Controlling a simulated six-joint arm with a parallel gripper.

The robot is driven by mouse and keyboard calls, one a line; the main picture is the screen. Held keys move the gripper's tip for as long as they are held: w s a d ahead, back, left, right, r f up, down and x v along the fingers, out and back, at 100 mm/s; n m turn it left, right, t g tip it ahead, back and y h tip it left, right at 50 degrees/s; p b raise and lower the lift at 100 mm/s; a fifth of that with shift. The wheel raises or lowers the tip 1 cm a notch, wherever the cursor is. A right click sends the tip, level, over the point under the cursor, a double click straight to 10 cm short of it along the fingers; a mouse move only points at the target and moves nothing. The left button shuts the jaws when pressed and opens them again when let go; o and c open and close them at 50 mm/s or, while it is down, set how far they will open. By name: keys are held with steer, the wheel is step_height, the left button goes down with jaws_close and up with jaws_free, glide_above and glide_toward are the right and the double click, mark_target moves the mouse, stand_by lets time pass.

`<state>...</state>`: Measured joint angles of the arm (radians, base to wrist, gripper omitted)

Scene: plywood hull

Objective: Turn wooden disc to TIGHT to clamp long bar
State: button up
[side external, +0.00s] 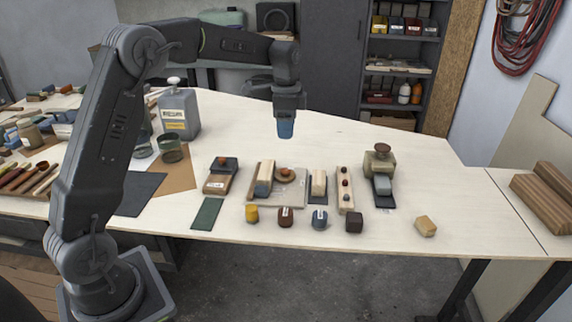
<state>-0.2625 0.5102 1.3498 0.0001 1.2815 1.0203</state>
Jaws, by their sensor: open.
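A small wooden disc (292,180) with an orange-brown knob lies on a light board (288,199) near the middle of the table. A pale wooden bar (265,177), which looks like the long bar, stands just left of the disc on the same board; whether they touch cannot be told. Any TIGHT marking is too small to read. My gripper (285,130) hangs pointing down above and behind the disc, clear of it, with blue fingertips. It is open, with nothing seen in it.
Left of the board is a block with a dark top (222,175). Right are another pale block (318,183), a knobbed strip (345,190) and a round-topped clamp-like fixture (380,160). Several small blocks line the front. A grey resin can (179,112) stands back left. The back right table is bare.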

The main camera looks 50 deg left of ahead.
mark_target(286, 170)
step_height(286, 170, down, 13)
steer(key=shift+r, duration=0.15)
stand_by(0.4)
steer(key=c, duration=0.9)
